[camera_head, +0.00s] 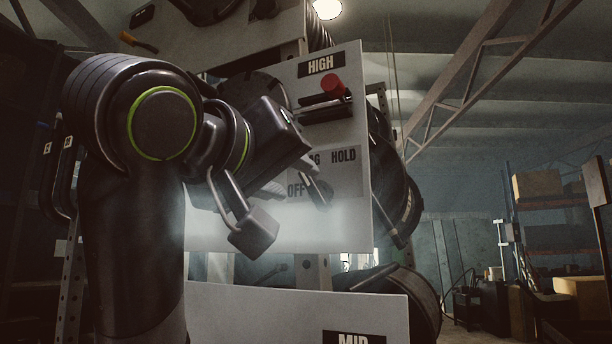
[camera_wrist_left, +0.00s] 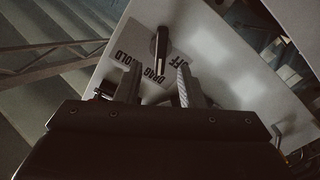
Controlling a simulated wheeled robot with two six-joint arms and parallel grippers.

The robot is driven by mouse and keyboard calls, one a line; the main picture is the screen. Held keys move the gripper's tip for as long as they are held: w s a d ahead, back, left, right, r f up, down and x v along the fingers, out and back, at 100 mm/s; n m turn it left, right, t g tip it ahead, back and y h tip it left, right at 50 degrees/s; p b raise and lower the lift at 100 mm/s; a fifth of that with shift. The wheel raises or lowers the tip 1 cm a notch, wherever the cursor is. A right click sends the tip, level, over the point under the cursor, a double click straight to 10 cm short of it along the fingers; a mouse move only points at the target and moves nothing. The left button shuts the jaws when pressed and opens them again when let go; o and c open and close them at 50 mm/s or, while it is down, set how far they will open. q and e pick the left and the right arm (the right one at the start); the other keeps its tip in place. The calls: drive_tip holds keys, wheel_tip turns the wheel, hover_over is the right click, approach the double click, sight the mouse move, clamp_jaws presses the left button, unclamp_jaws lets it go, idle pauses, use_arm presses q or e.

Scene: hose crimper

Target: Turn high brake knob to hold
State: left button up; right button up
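The high brake knob (camera_head: 320,192) is a small dark knob on the pale panel under the HIGH label (camera_head: 320,65), among the words OFF, DRAG and HOLD. My left gripper (camera_head: 298,180) is just left of the knob in the head view and partly covers the DRAG lettering. In the left wrist view the gripper's fingers (camera_wrist_left: 157,80) are spread with a gap between them, and the knob (camera_wrist_left: 159,46) stands beyond their tips, apart from them. I cannot tell for sure which word the knob points at. My right gripper is not in view.
A red-tipped control (camera_head: 333,86) on a dark bracket sticks out above the knob. A lower panel (camera_head: 270,312) bears a MID label. Hose reels (camera_head: 400,195) sit behind the panels. Shelves with boxes (camera_head: 540,184) stand far right.

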sight(311, 189)
use_arm(q)
drive_tip(key=x, duration=0.5)
drive_tip(key=shift+w+p, duration=0.1)
drive_tip(key=shift+p, duration=0.25)
drive_tip(key=shift+d, duration=0.1)
clamp_jaws()
